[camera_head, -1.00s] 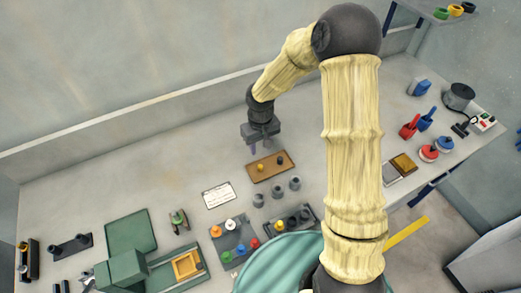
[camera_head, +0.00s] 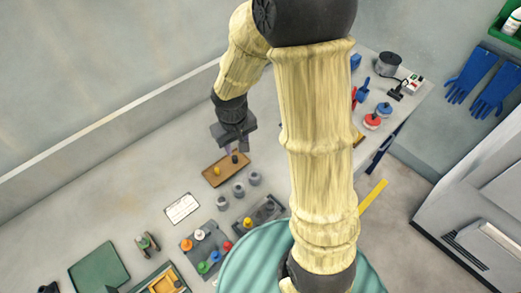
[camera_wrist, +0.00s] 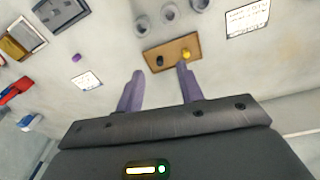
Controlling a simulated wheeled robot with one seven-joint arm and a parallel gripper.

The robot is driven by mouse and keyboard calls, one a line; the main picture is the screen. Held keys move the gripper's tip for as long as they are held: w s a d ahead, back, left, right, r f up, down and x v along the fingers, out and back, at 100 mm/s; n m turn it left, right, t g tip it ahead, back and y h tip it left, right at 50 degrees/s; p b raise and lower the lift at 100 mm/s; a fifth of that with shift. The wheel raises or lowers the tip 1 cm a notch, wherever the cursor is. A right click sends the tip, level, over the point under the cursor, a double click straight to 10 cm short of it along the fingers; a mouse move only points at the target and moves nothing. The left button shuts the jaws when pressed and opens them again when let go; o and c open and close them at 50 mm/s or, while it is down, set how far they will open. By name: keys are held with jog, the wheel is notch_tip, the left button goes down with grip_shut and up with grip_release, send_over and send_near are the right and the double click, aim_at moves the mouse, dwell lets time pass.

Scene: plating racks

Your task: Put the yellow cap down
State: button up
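A small yellow cap (camera_head: 217,171) stands on the brown tray (camera_head: 212,180) on the bench, beside a dark cap (camera_head: 235,158). In the wrist view the yellow cap (camera_wrist: 186,54) is at the right of the tray (camera_wrist: 172,46) and the dark cap (camera_wrist: 159,61) at the left. My gripper (camera_wrist: 161,78) has its two purple fingers spread apart, with nothing between them. In the head view my gripper (camera_head: 232,149) hangs over the bench just behind the tray, its fingers partly hidden by its body. The yellow cap is apart from my gripper.
Several grey cups (camera_head: 239,190) stand in front of the brown tray. A white label card (camera_head: 182,208) lies to the left. A grey rack (camera_head: 190,245) with coloured pieces and a dark rack (camera_head: 270,208) are nearer. Bare bench lies left and behind.

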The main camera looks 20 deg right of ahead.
jog(key=s+d+r+m+t, duration=0.1)
jog(key=s+d+r, duration=0.3)
jog(key=s, duration=0.4)
jog(key=shift+s+d+r+m+t, duration=0.3)
jog(key=shift+s+d+r+m, duration=0.1)
jog(key=shift+r+m, duration=0.35)
jog(key=shift+f, duration=0.1)
